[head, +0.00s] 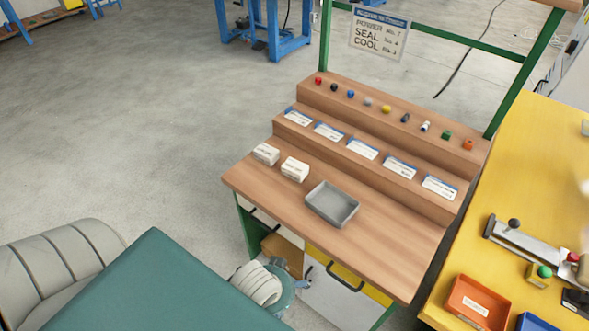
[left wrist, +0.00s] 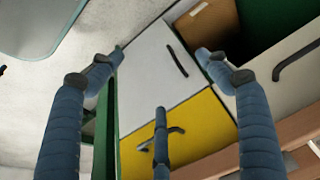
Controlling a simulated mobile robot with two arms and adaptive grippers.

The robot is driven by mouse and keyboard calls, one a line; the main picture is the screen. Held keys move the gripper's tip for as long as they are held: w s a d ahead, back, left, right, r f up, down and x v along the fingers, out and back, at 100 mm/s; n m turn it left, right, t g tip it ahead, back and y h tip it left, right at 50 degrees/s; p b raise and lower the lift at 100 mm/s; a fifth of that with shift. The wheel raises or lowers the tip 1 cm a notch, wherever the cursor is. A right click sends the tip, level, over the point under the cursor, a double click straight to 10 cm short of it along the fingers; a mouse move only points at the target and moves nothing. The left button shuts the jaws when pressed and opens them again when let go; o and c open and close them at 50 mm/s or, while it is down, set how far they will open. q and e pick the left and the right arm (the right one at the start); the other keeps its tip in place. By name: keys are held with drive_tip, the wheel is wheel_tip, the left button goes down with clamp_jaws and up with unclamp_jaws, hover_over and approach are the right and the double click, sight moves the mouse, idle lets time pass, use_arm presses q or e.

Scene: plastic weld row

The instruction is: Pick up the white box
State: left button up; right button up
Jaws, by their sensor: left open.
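Two small white boxes stand on the wooden bench top, near its left end. One white box (head: 266,153) is at the left, and the other white box (head: 295,169) is just to its right and nearer to me. My left gripper (head: 290,274) is low in front of the bench, below the top and beside the cabinet, apart from both boxes. In the left wrist view its blue fingers (left wrist: 160,75) are spread open with nothing between them. The boxes do not show in that view. My right gripper is not in view.
A grey tray (head: 332,204) lies right of the boxes. Stepped wooden shelves with labels and small coloured parts rise behind. The bench's front edge overhangs a cabinet with a yellow drawer (left wrist: 180,135) and dark handles. A yellow table (head: 545,165) stands at the right.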

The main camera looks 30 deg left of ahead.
use_arm(q)
drive_tip(key=w+a+r+m+t+y, duration=0.1)
drive_tip(key=w+r+m+t, duration=0.2)
drive_tip(key=w+r+t, duration=0.75)
drive_tip(key=w+a+r+m+t, duration=0.1)
drive_tip(key=w+r+m+t, duration=0.15)
drive_tip(key=w+r, duration=1.5)
drive_tip(key=s+d+r+m+t+h, duration=0.1)
drive_tip(key=d+r+m+t+h, duration=0.1)
drive_tip(key=d+r+m+h, duration=0.4)
drive_tip(key=s+d+r+m+t+h, duration=0.1)
drive_tip(key=d+r+m+h, duration=0.15)
drive_tip(key=r, duration=0.65)
drive_tip(key=s+d+m+g+h, duration=0.2)
drive_tip(key=d+m+g+h, duration=0.45)
drive_tip(key=m, duration=0.55)
drive_tip(key=m+g+y, duration=0.8)
drive_tip(key=g+y, duration=0.1)
drive_tip(key=y, duration=0.5)
approach(295, 166)
drive_tip(key=shift+p+x, duration=1.2)
drive_tip(key=shift+x, duration=3.3)
drive_tip(key=c, duration=1.4)
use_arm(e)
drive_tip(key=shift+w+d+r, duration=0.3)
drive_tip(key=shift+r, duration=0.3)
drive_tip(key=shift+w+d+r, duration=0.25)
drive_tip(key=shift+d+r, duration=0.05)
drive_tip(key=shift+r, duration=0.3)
